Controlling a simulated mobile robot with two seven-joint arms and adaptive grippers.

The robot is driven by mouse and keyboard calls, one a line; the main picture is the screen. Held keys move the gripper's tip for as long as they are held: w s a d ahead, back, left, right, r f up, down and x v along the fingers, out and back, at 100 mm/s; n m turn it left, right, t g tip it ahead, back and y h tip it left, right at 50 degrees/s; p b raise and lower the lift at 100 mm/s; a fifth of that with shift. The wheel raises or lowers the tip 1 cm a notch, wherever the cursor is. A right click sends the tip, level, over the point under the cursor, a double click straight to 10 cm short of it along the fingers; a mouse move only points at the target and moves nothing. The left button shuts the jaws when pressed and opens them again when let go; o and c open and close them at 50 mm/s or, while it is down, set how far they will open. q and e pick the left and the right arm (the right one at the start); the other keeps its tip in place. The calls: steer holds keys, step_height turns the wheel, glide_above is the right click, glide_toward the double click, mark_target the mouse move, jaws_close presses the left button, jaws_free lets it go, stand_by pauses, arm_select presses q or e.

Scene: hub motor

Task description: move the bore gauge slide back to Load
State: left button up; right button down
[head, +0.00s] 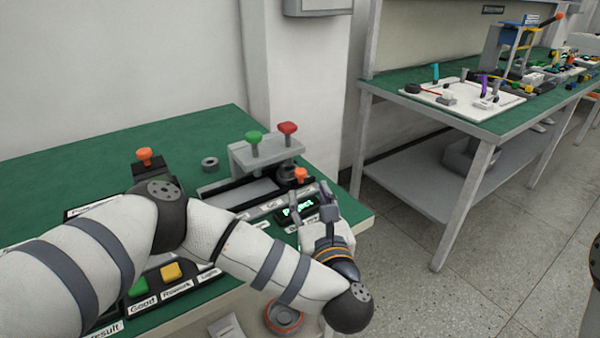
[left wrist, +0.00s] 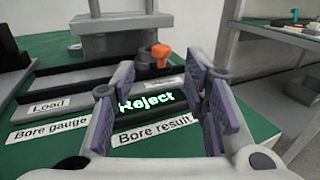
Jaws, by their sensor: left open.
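The bore gauge slide has an orange knob (head: 300,175) and sits at the right end of its grey track, by the grey bridge (head: 265,152). In the left wrist view the orange knob (left wrist: 162,54) stands beyond my fingers, at the right of the track. The Load label (left wrist: 49,107) is at the left of the track. My left gripper (head: 313,203) is open and empty, in front of the knob and above the bore result display (left wrist: 146,101), which reads "Reject" in green. The fingers do not touch the knob. My right gripper does not show.
Green and red buttons (head: 288,128) stand on the bridge. A loose grey ring (head: 210,163) lies behind the track, and another orange knob (head: 144,154) stands to the left. Good and Rework buttons (head: 171,272) are in front. A second bench (head: 440,113) stands at the right.

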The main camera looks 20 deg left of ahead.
mark_target(302, 175)
arm_select(q)
steer(key=w+f+b, duration=0.1)
steer(key=w+a+f+b, duration=0.1)
steer(key=shift+w+a+f+b, duration=0.1)
steer(key=shift+f+b, duration=0.05)
steer(key=shift+b, duration=0.25)
steer(key=w+a, duration=0.1)
steer(key=w, duration=0.1)
steer(key=w+a+r, duration=0.1)
steer(key=w, duration=0.1)
steer(key=w+a+r, duration=0.1)
steer(key=w, duration=0.2)
steer(key=shift+a, duration=0.15)
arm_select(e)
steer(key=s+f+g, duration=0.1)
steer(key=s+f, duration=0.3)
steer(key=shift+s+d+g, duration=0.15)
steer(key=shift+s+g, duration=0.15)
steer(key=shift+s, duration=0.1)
arm_select(q)
jaws_close()
